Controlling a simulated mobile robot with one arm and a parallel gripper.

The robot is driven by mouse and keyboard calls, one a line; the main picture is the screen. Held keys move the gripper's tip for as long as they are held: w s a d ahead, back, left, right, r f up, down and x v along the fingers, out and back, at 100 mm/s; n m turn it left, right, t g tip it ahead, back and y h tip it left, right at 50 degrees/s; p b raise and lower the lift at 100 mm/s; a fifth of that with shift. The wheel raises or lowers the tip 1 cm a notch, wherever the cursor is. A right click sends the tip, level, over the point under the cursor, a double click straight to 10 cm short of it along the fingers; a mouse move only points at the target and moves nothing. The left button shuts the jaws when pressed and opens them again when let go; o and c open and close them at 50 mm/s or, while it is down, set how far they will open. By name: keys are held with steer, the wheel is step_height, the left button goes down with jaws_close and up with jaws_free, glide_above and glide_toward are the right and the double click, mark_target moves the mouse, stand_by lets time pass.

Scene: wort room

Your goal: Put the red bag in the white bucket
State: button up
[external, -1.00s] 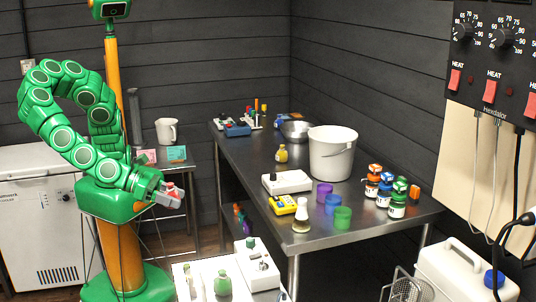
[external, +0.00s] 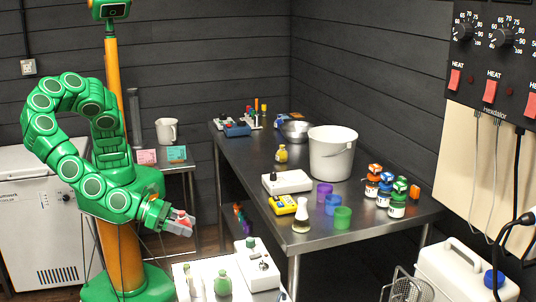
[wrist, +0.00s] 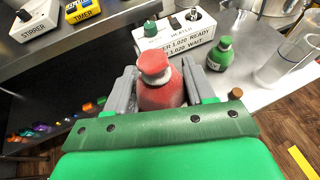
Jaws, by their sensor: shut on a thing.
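The red bag (wrist: 160,92), a small rounded red thing with a narrow neck and a flared top, sits between the grey fingers of my gripper (wrist: 160,84) in the wrist view. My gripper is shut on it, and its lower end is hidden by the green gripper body. In the external view my gripper (external: 181,222) is low at the left, with a bit of red between the fingers. The white bucket (external: 332,158) stands upright on the steel table, well to the right of and higher than my gripper. Its inside is mostly hidden.
The steel table (external: 290,212) holds a white stirrer box (external: 287,183), a yellow timer (external: 282,205), a flask, coloured cups (external: 342,218) and several small bottles near the bucket. A low white bench in front carries a heater box (external: 257,265) and green bottle (external: 222,284).

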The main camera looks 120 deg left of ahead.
steer(key=w+d+f, duration=0.2)
steer(key=w, duration=0.2)
glide_above(206, 278)
steer(key=shift+f, duration=4.45)
steer(key=o, duration=0.8)
steer(key=shift+c, duration=0.2)
steer(key=shift+d, duration=0.1)
